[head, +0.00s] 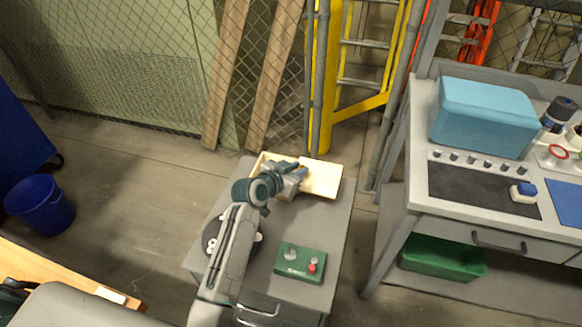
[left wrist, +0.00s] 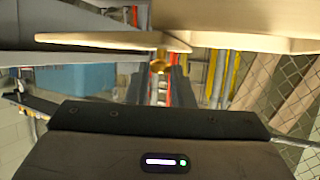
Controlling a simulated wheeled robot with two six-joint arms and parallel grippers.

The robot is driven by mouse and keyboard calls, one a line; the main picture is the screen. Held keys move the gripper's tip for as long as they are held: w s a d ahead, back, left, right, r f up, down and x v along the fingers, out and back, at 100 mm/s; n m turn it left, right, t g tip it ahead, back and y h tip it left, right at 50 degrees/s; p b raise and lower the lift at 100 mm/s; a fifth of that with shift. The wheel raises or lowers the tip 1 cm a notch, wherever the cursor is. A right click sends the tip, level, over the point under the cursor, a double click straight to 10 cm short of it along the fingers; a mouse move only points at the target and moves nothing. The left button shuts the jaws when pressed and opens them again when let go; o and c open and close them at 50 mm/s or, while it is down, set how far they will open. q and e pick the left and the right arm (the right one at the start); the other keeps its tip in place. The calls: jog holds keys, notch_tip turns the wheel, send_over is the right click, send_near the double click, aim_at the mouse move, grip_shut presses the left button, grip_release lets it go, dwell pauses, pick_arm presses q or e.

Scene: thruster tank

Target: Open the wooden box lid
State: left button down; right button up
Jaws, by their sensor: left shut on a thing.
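The pale wooden box (head: 322,180) sits at the back of a grey cabinet top in the head view. My left gripper (head: 302,170) reaches over its middle and hides part of it. In the left wrist view, pale wooden boards (left wrist: 235,18) of the box fill the upper part, close to the fingers. My left gripper (left wrist: 158,80) is shut on a small brass-coloured piece (left wrist: 157,66) beside the wood, which looks like a knob. How far the lid stands open is hard to tell. My right gripper is not in view.
A green control box (head: 300,262) with a red button stands in front on the grey cabinet (head: 335,225). A dark round object (head: 213,236) lies left, partly behind my arm. A workbench with a teal case (head: 485,118) is at right, and a mesh fence stands behind.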

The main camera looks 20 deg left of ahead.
pick_arm(q)
jog(key=shift+a, duration=0.3)
jog(key=c, duration=1.3)
grip_release()
jog(key=shift+a, duration=0.15)
jog(key=shift+d, duration=0.2)
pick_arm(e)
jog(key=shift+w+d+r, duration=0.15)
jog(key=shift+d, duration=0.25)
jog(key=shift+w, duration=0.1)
pick_arm(q)
jog(key=b+v, duration=0.1)
jog(key=v, duration=0.9)
jog(key=shift+s+a+r+b, duration=0.1)
jog(key=shift+s+a+b, duration=0.1)
jog(key=shift+s+b, duration=0.15)
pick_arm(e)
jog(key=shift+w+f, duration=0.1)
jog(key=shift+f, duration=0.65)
